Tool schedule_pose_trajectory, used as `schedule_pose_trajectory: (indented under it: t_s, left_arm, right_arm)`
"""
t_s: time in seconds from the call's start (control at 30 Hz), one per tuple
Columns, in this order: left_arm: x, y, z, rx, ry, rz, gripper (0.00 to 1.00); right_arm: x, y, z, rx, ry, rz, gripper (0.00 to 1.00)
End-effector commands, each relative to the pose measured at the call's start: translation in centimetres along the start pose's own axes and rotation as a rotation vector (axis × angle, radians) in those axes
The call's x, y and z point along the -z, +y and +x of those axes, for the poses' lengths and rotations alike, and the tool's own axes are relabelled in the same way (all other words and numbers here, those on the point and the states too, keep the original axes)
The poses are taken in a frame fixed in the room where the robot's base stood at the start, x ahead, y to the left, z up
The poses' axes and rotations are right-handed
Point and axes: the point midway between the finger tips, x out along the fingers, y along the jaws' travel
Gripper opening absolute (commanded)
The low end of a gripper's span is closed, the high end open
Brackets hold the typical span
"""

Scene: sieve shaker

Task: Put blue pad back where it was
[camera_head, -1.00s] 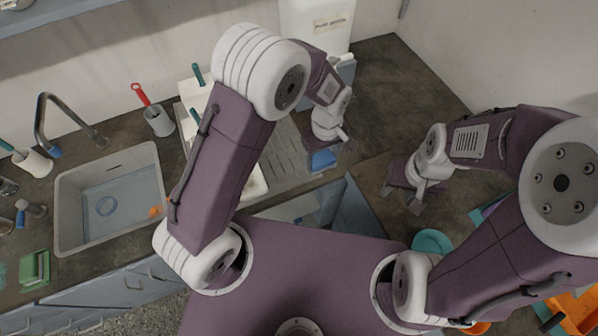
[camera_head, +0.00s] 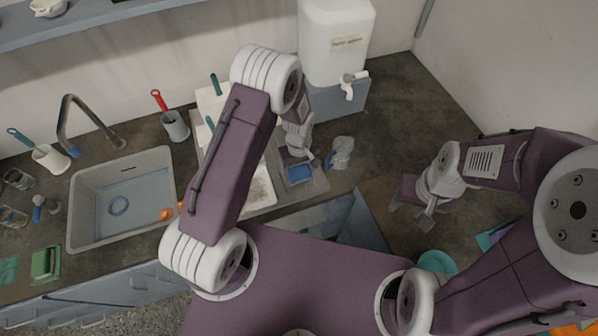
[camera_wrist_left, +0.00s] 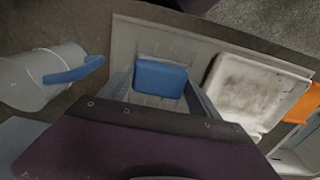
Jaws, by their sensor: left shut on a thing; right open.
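The blue pad (camera_head: 299,174) is at my left gripper (camera_head: 298,163), over the grey ribbed drainboard (camera_head: 318,184). In the left wrist view the blue pad (camera_wrist_left: 160,78) sits between the two fingers of my left gripper (camera_wrist_left: 160,92), which is shut on it. The drainboard (camera_wrist_left: 150,38) lies beneath it; I cannot tell whether the pad touches it. A stained white tray (camera_wrist_left: 250,92) lies right beside the pad there. My right gripper (camera_head: 408,216) is open and empty above the counter at the right.
A clear jug with a blue handle (camera_head: 343,150) stands just right of the drainboard. A white water container (camera_head: 335,45) with a tap stands behind on a grey-blue stand. The sink (camera_head: 125,200) and a cup with a red-handled tool (camera_head: 174,125) are left.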

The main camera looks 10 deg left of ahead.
Motion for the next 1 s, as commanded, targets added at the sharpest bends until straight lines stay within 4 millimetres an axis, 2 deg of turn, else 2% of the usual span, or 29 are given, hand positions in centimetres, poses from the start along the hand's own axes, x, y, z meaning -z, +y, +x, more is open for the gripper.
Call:
schedule_pose_trajectory:
  t_s: [0.13, 0.5, 0.53, 0.6, 0.87, 1.0]
  left_arm:
    - [-0.1, 0.0, 2.1, 0.002, -0.002, 0.0, 0.34]
    - [-0.1, 0.0, 2.8, 0.0, 0.0, 0.0, 0.34]
    - [-0.1, 0.0, 2.7, 0.0, 0.0, 0.0, 0.77]
    - [-0.1, 0.0, 2.6, 0.0, 0.0, 0.0, 0.94]
    - [-0.1, 0.0, 2.6, 0.0, 0.0, 0.0, 0.94]
    - [0.0, 0.1, 1.7, -0.001, 0.001, 0.0, 0.94]
  right_arm:
    - [0.1, 0.0, -0.5, 0.0, 0.0, 0.0, 0.45]
    - [0.0, 0.0, 0.0, 0.0, 0.0, 0.0, 0.45]
    - [0.0, 0.0, -0.1, 0.0, 0.0, 0.0, 0.45]
    - [0.0, 0.0, -0.2, 0.0, 0.0, 0.0, 0.45]
    - [0.0, 0.0, -0.2, 0.0, 0.0, 0.0, 0.45]
    - [0.0, 0.0, -0.3, 0.0, 0.0, 0.0, 0.45]
